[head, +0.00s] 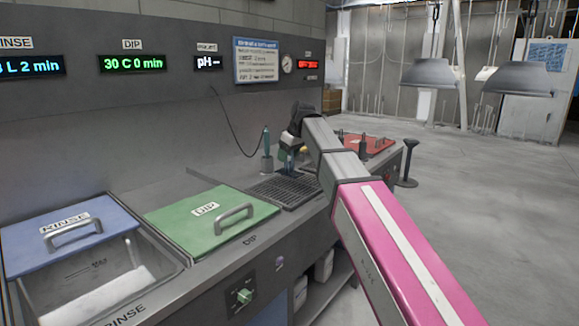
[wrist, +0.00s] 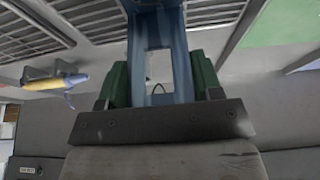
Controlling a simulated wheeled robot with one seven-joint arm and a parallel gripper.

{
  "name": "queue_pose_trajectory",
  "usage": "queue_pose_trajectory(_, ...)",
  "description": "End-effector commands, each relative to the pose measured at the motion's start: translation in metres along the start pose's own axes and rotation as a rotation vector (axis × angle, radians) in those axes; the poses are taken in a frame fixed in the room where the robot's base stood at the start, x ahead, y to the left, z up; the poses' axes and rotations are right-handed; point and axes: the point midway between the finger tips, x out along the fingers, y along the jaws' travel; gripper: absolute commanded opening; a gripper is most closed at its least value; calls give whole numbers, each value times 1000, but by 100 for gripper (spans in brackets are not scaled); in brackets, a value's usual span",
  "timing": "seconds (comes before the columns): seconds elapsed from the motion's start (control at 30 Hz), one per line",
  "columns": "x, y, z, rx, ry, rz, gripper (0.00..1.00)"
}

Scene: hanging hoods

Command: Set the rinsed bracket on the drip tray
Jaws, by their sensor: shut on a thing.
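My gripper (wrist: 155,85) is shut on the blue bracket (wrist: 165,35), its green fingers on either side of it. In the head view my gripper (head: 291,148) is at the far side of the counter, pointing down, with a small blue part of the bracket (head: 289,162) showing below it. The drip tray (head: 270,188), a dark slatted grate, is set in the counter just in front of and below it. Its slats also show in the wrist view (wrist: 100,18), beside and behind the bracket. I cannot tell whether the bracket touches the tray.
A blue RINSE lid (head: 65,240) half covers the basin at left. A green DIP lid (head: 212,220) with a handle lies left of the tray. A teal probe (head: 266,150) stands in a holder close to my gripper. A red lid (head: 368,146) is beyond my arm.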

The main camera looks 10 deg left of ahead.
Motion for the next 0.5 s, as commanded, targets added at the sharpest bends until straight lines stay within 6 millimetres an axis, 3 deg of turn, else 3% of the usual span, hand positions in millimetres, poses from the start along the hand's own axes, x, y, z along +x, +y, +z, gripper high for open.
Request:
queue_pose_trajectory(0.23, 9, 7, 4, -1, 1, 1, 6)
queue_pose_trajectory(0.5, 39, 7, 17, 0, 1, 1, 6)
